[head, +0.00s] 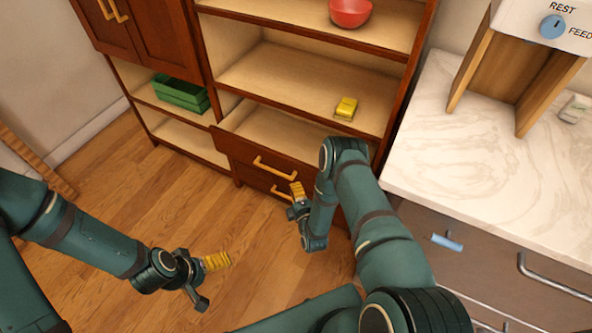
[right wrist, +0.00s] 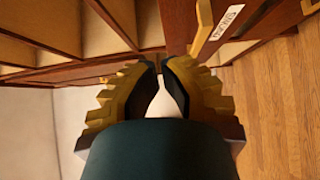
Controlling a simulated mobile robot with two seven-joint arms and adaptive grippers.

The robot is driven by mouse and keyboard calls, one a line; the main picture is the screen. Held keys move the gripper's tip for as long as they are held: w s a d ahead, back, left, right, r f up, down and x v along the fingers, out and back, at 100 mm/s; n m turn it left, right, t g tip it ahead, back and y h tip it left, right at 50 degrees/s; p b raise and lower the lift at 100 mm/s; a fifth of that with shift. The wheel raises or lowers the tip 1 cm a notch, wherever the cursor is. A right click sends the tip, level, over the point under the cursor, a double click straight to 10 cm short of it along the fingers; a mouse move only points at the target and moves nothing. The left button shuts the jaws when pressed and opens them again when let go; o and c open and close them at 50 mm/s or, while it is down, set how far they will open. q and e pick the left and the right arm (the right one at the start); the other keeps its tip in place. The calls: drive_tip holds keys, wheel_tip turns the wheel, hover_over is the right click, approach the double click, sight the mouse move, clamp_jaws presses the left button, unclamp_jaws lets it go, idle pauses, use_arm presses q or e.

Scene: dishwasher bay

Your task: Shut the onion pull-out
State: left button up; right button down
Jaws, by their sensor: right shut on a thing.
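A brown drawer (head: 223,146) under the open shelves stands pulled out, with its pale inside showing from above. It has a yellow bar handle (head: 273,168); below it is a closed lower drawer with its own handle (head: 280,191). My right gripper (head: 297,184) is at the right end of the upper handle, shut on it. In the right wrist view its fingertips (right wrist: 162,70) are close together, and the handle (right wrist: 204,20) runs behind one finger. A white label (right wrist: 229,21) is too unclear to read surely. My left gripper (head: 218,262) hangs over the floor, away from the drawers.
A red bowl (head: 350,12) and a yellow item (head: 346,107) stand on the shelves above. A green crate (head: 181,94) is on a shelf at left. A marble counter (head: 450,150) with drawers below borders the right. The wooden floor before the unit is clear.

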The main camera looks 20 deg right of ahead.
drive_tip(key=w+d, duration=0.1)
drive_tip(key=w, duration=0.1)
drive_tip(key=w+d+b, duration=0.1)
drive_tip(key=w, duration=0.2)
drive_tip(key=w+d+b, duration=0.1)
drive_tip(key=w, duration=0.2)
drive_tip(key=shift+w+d, duration=0.2)
drive_tip(key=shift+d, duration=0.1)
use_arm(q)
drive_tip(key=shift+w+f, duration=0.25)
drive_tip(key=shift+f, duration=0.95)
